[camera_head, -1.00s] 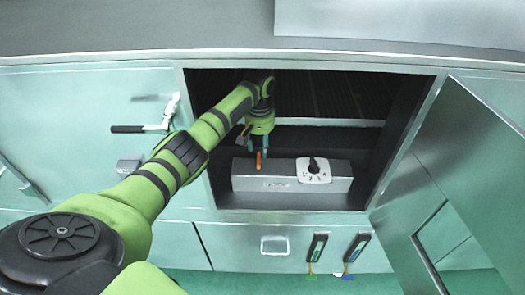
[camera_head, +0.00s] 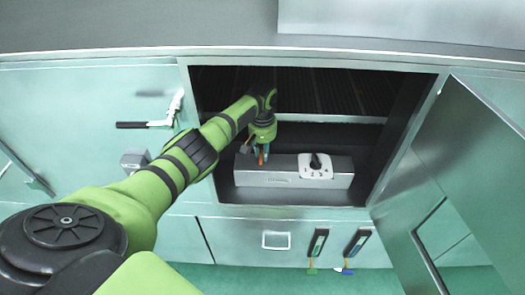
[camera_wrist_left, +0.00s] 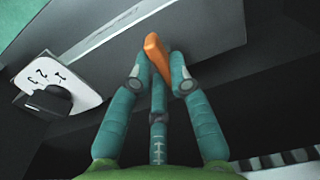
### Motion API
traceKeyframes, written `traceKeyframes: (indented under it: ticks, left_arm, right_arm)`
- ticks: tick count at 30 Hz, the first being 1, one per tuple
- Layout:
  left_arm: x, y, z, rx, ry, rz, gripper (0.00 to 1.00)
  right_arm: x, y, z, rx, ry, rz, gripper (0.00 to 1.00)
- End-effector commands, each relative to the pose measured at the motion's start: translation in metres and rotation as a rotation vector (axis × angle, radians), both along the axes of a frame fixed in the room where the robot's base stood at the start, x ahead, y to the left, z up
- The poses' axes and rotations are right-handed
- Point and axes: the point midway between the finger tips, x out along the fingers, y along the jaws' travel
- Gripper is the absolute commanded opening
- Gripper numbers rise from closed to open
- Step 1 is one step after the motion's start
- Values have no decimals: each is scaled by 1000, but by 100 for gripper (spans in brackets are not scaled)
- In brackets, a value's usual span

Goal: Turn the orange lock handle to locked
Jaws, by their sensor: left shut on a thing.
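The orange lock handle (camera_head: 262,158) is on a grey metal box (camera_head: 325,181) inside the open cabinet. In the left wrist view the handle (camera_wrist_left: 156,54) stands up between the blue fingers, its end reaching past the fingertips. My left gripper (camera_head: 262,154) reaches into the cabinet and is shut on the handle, with a finger on each side; it also shows in the left wrist view (camera_wrist_left: 158,74). The fingers partly hide the handle and its base. My right gripper is not in view.
A white plate (camera_head: 316,174) with numbers and a black knob (camera_head: 315,161) is on the box, right of the handle. The cabinet door (camera_head: 462,150) stands open at the right. Cabinet walls and a shelf edge (camera_head: 330,119) surround the arm.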

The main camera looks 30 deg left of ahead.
Motion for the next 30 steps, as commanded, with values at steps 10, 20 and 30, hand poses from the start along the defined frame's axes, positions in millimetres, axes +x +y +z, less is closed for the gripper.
traceKeyframes:
  ticks: [10,20,30]
  left_arm:
    - [0,0,0,0,-1,-87,0]
    - [-1,0,0,0,-2,-355,0]
    - [-2,-1,0,0,-2,-678,0]
  right_arm:
    - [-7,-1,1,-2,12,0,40]
    - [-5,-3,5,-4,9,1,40]
    - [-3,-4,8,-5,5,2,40]
